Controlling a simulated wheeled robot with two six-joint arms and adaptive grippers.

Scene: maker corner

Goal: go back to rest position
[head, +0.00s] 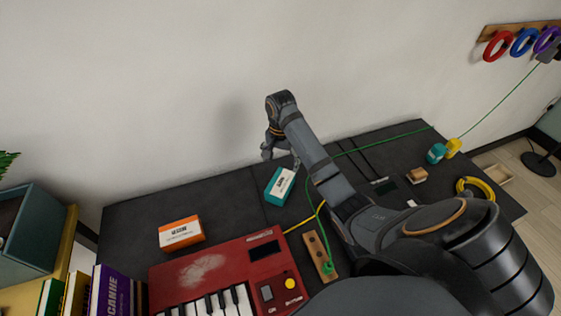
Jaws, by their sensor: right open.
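My right arm comes in from the lower right and reaches over the dark table. Its gripper (279,157) is open near the table's back edge, close above and behind a teal and white box (280,186). I see nothing held between its fingers, though the wrist hides part of them. I cannot tell whether a finger touches the box. My left gripper is not in view.
A red keyboard (215,275) and an orange and white box (181,233) are on the table (135,215). A green cable runs from a wooden strip (319,257) past my arm. A yellow ring (476,188) lies at the right. Books (112,290) stand lower left.

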